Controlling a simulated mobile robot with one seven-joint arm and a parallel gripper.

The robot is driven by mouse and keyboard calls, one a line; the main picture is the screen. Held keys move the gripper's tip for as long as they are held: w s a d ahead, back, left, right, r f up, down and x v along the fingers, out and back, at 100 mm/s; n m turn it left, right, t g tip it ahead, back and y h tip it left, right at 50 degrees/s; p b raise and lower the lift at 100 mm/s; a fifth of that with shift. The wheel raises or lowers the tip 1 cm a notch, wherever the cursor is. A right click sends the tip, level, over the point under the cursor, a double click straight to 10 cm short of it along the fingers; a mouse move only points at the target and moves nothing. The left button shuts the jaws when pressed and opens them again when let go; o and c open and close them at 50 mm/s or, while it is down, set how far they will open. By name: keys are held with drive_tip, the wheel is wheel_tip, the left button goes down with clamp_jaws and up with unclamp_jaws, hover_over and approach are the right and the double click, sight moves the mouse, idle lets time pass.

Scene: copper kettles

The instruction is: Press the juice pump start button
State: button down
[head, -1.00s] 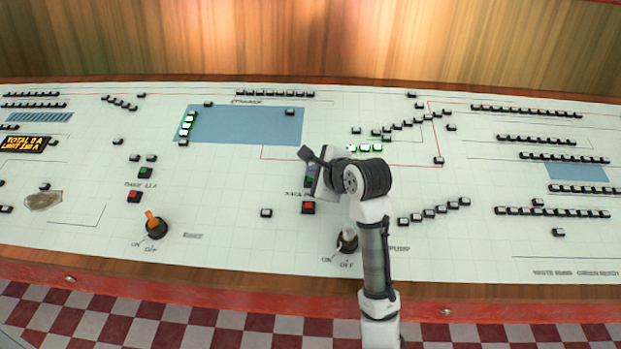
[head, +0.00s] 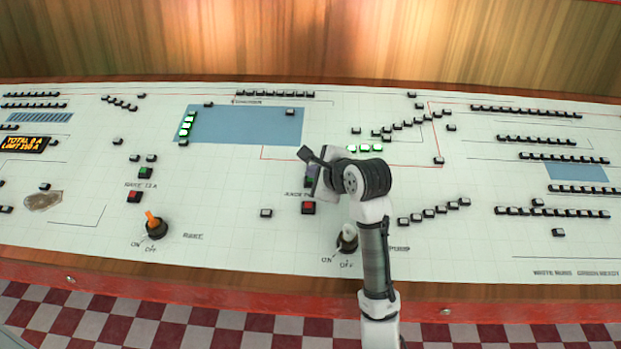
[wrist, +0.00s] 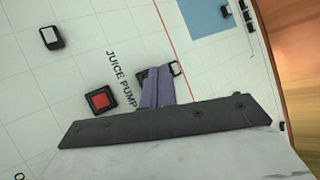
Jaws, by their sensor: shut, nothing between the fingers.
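My gripper (head: 312,180) is shut and empty, pointing down at the panel at the "JUICE PUMP" label. In the wrist view, its closed fingers (wrist: 157,75) cover most of a black-framed button (wrist: 177,68); only parts of the frame show beside the tips. In the head view, a bit of dark green shows at that button (head: 311,171). Whether the tips touch it or hover just above, I cannot tell. A red button (head: 308,207) in a black frame sits just in front of it, and also shows in the wrist view (wrist: 101,100), clear of the fingers.
A white-tipped ON/OFF knob (head: 347,238) stands close to my arm, and an orange knob (head: 153,224) stands at the left. Another green button (head: 145,173) and red button (head: 134,197) are at the left. A small white button (head: 266,213) lies left of the red one.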

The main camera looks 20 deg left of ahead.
drive_tip(key=shift+f, duration=0.1)
idle(0.3)
drive_tip(key=shift+w+f+p, duration=0.1)
drive_tip(key=shift+f+p, duration=0.2)
drive_tip(key=shift+f, duration=0.35)
idle(0.7)
drive_tip(key=shift+r+p, duration=0.8)
drive_tip(key=shift+p, duration=0.45)
drive_tip(key=r+p, duration=0.2)
drive_tip(key=p, duration=0.1)
drive_tip(key=shift+s+r, duration=0.35)
drive_tip(key=shift+s+d+r+p, duration=0.1)
drive_tip(key=shift+s+r+p, duration=0.05)
drive_tip(key=shift+r+p, duration=0.4)
drive_tip(key=shift+s+d+r+p, duration=0.1)
drive_tip(key=shift+r+p, duration=0.4)
drive_tip(key=shift+p, duration=0.05)
